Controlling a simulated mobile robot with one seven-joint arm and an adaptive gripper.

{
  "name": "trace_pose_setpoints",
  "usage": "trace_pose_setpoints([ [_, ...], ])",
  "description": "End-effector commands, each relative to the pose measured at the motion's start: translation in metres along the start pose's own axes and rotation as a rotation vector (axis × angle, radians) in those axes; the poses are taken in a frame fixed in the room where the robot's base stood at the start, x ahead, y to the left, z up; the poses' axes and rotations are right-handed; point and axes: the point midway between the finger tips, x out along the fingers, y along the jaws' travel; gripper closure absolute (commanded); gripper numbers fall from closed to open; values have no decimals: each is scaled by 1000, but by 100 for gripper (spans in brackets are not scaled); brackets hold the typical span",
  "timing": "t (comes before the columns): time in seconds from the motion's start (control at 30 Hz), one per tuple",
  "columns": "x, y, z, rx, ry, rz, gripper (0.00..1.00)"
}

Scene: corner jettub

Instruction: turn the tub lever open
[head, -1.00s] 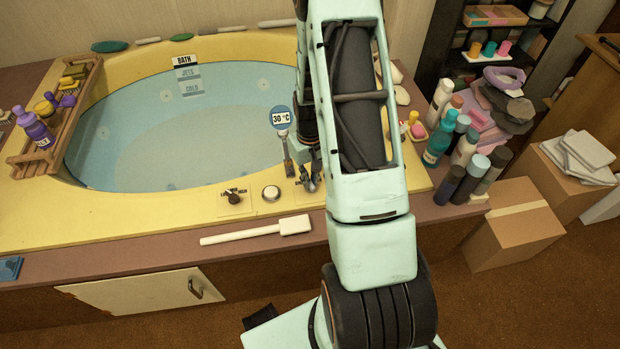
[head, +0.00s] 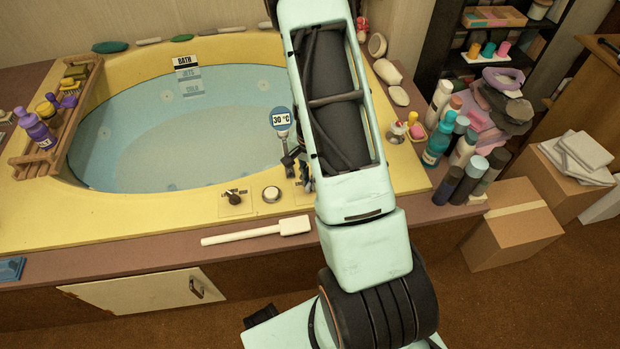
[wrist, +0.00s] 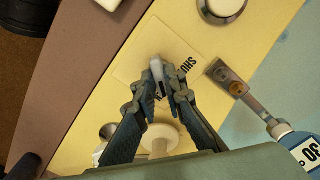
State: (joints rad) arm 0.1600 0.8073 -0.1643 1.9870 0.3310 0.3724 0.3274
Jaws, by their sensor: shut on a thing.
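The tub lever (wrist: 157,66) shows in the wrist view as a small pale grey tip between my fingertips, above a yellow plate (wrist: 130,66) with partly hidden dark lettering. My gripper (wrist: 167,80) is shut on this lever. In the head view my gripper (head: 297,168) is at the front rim of the yellow tub (head: 140,213), right of the round button (head: 271,194). There my arm and gripper hide most of the lever and its plate.
A dark-knobbed control (head: 233,197) sits left of the button. The 30 °C thermometer (head: 281,119) stands close behind my gripper. A white long-handled brush (head: 257,231) lies on the front ledge. Several bottles (head: 438,145) crowd the right corner.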

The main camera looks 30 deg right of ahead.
Motion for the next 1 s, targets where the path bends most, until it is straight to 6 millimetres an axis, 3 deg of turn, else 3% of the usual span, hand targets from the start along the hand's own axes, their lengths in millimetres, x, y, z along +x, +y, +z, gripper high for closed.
trace_pose_setpoints([
  [0.4, 0, 0, 0, 156, 0, 0, 100],
  [0.9, 0, 0, 0, 172, -1, 0, 100],
  [0.93, 0, 0, 0, 172, -1, 0, 87],
  [1.0, 0, 0, 0, 171, -1, 0, 79],
])
